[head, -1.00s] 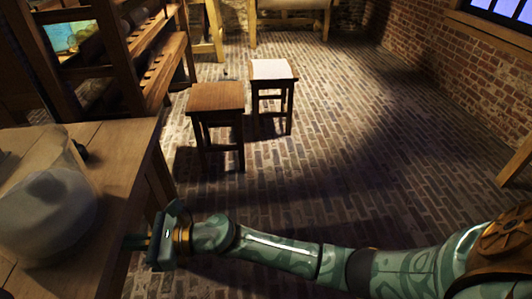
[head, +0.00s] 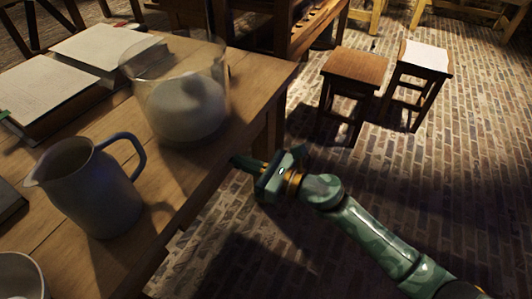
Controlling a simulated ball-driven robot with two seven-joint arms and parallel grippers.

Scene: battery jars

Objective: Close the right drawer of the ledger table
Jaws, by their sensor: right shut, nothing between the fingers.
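The ledger table (head: 165,212) fills the left of the head view, and I see its wooden top and right edge. The right drawer cannot be made out; the table's side below the top is dark or hidden. My right gripper (head: 248,164) is shut and empty, just off the table's right edge, below the level of the top. I cannot tell whether its fingertips touch the table. My left gripper is not in view.
On the table stand a glass jar (head: 150,90) with pale contents, a grey pitcher (head: 90,190), thick books (head: 45,90) and a bowl (head: 20,275). Two wooden stools (head: 355,66) stand on the brick floor (head: 460,170). The floor right of the table is mostly clear.

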